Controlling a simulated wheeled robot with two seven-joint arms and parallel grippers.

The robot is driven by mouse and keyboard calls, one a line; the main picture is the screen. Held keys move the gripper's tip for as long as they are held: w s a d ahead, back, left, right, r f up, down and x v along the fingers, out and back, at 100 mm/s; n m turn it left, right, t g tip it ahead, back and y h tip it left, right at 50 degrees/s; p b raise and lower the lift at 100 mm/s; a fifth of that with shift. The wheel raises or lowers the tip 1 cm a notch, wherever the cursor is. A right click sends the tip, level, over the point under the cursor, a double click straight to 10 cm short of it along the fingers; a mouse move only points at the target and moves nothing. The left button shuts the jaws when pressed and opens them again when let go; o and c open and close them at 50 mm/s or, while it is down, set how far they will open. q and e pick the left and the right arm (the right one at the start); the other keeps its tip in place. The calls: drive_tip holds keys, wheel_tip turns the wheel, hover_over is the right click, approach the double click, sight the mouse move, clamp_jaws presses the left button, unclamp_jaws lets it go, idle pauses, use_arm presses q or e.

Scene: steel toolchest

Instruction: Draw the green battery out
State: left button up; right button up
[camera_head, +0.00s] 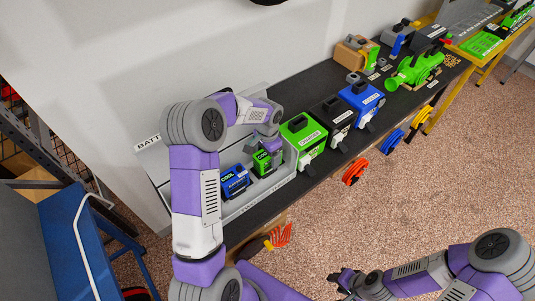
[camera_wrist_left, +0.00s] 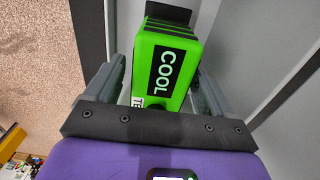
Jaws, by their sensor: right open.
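The green battery (camera_head: 262,162), marked COOL, stands in the grey battery tray (camera_head: 238,208) beside a blue battery (camera_head: 234,180). My left gripper (camera_head: 268,143) is at the green battery. In the left wrist view the green battery (camera_wrist_left: 167,65) lies between the two fingers of my left gripper (camera_wrist_left: 160,88), one on each side. I cannot tell whether the fingers press on it. My right gripper (camera_head: 342,283) is open and empty, low in the head view, away from the bench.
A green charger (camera_head: 302,138), a black charger (camera_head: 333,116) and a blue charger (camera_head: 362,98) stand right of the tray. A green blower (camera_head: 417,70) lies farther along the dark bench. A blue cart (camera_head: 75,245) is at the left.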

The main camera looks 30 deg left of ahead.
use_arm(q)
drive_tip(key=shift+o, duration=0.5)
wheel_tip(320, 180, up, 8)
drive_tip(key=shift+f+p, duration=0.2)
drive_tip(key=shift+p, duration=0.25)
idle(0.4)
